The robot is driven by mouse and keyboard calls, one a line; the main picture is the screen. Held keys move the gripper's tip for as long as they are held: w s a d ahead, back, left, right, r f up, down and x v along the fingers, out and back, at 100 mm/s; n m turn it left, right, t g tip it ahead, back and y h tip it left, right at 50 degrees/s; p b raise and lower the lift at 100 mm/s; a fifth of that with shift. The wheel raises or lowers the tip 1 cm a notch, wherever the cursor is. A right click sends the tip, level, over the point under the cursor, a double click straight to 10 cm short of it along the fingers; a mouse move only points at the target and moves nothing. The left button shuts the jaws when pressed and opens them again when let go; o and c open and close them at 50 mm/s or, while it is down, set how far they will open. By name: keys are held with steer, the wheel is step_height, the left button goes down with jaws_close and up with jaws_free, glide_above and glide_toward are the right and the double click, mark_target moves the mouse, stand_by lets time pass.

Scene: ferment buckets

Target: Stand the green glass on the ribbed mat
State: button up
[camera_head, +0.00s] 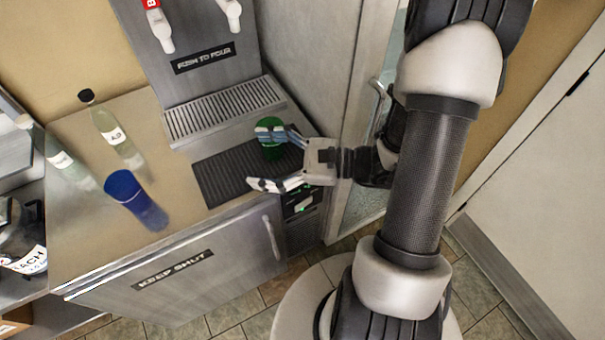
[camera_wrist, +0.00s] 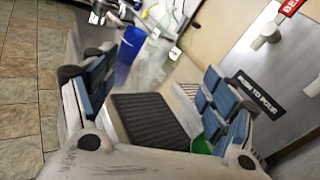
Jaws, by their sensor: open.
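The green glass (camera_head: 270,149) appears upright at the back right of the dark ribbed mat (camera_head: 219,177). The upper finger of my gripper (camera_head: 258,159) crosses in front of it. In the wrist view the glass (camera_wrist: 202,144) shows low, partly hidden behind the right finger, near the edge of the mat (camera_wrist: 148,115). I cannot tell whether its base rests fully on the mat. My gripper (camera_wrist: 150,78) is open, its fingers spread above the mat, with nothing visible between them. The glass is beside one finger.
A blue cup (camera_head: 136,200) and clear bottles (camera_head: 112,131) stand left on the counter (camera_head: 85,240). A metal tap unit (camera_head: 205,60) with a slotted drip grille (camera_head: 220,110) rises behind the mat. A grey panel (camera_head: 315,70) stands close on the right.

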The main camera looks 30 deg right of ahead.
steer(key=s+a+r+n+g+h, duration=0.2)
steer(key=s+a+n+g+h, duration=0.15)
steer(key=s+n+g, duration=0.35)
steer(key=s+a+r+n+g+h, duration=0.2)
steer(key=s+a+n+g, duration=0.2)
steer(key=s+n, duration=0.4)
steer(key=d+r+n+t+h, duration=0.5)
steer(key=d+r+n+h, duration=0.1)
steer(key=d+n+h, duration=0.1)
steer(key=shift+d+r+t+h, duration=0.15)
steer(key=shift+d+t+h, duration=0.15)
steer(key=shift+d+h, duration=0.4)
steer(key=shift+w, duration=0.1)
